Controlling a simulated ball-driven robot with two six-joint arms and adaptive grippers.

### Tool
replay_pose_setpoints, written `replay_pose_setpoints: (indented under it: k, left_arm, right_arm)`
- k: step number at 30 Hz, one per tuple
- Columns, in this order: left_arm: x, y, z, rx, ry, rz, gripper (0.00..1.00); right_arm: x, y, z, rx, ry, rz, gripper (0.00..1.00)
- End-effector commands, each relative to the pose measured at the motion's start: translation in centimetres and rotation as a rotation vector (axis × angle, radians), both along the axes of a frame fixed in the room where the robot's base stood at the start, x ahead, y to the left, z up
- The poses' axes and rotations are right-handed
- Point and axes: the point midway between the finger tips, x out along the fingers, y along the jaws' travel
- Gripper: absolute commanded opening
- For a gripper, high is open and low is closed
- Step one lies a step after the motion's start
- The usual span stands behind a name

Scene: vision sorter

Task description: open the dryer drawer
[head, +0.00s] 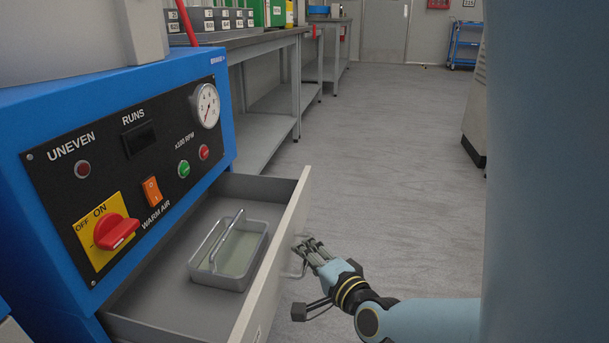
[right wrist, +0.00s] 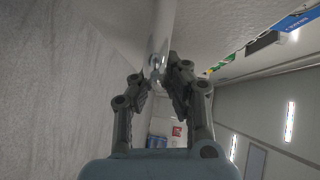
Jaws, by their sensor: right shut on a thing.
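The dryer (head: 110,150) is a blue machine with a black control panel at the left of the head view. Its grey drawer (head: 281,262) stands pulled out, with the inside showing. A small metal tray with a bar handle (head: 230,262) lies in the drawer. The drawer handle (head: 298,268) is on the outer face of the drawer front. My right gripper (head: 308,250) is at this handle, shut on it. In the right wrist view, the fingers (right wrist: 160,85) close around a pale bar beside the drawer front. My left gripper is in neither view.
A workbench (head: 270,40) with bins runs along the left behind the dryer. The grey floor (head: 400,150) right of the drawer is clear. A blue cart (head: 464,45) stands far back. A large pale blue shape, probably mine, blocks the right edge.

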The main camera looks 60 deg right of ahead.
Motion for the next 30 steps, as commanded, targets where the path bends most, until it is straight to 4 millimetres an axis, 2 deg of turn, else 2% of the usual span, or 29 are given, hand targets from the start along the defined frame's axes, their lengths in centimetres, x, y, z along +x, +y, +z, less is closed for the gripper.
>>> replay_pose_setpoints:
  k: [2,3,8,9,16,20,30]
  left_arm:
    - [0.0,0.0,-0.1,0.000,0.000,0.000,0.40]
    - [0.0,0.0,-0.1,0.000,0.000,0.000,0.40]
    - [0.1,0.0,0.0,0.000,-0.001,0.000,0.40]
    - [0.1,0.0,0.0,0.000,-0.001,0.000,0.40]
    - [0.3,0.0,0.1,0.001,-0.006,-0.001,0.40]
    - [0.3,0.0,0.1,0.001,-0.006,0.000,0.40]
    - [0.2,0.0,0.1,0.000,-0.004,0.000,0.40]
  right_arm:
    - [-0.4,0.1,-0.6,0.009,0.015,-0.001,0.00]
    - [-0.4,0.1,-0.6,0.009,0.015,-0.001,0.12]
    - [-0.3,0.1,-0.5,0.006,0.011,-0.001,0.33]
    - [-0.2,0.1,-0.4,0.005,0.010,-0.001,0.34]
    - [-0.2,0.1,-0.2,0.002,0.006,0.000,0.34]
    - [-1.1,0.5,-0.1,0.003,0.007,0.000,0.34]
    - [-7.7,3.3,0.8,0.004,0.010,-0.001,0.34]
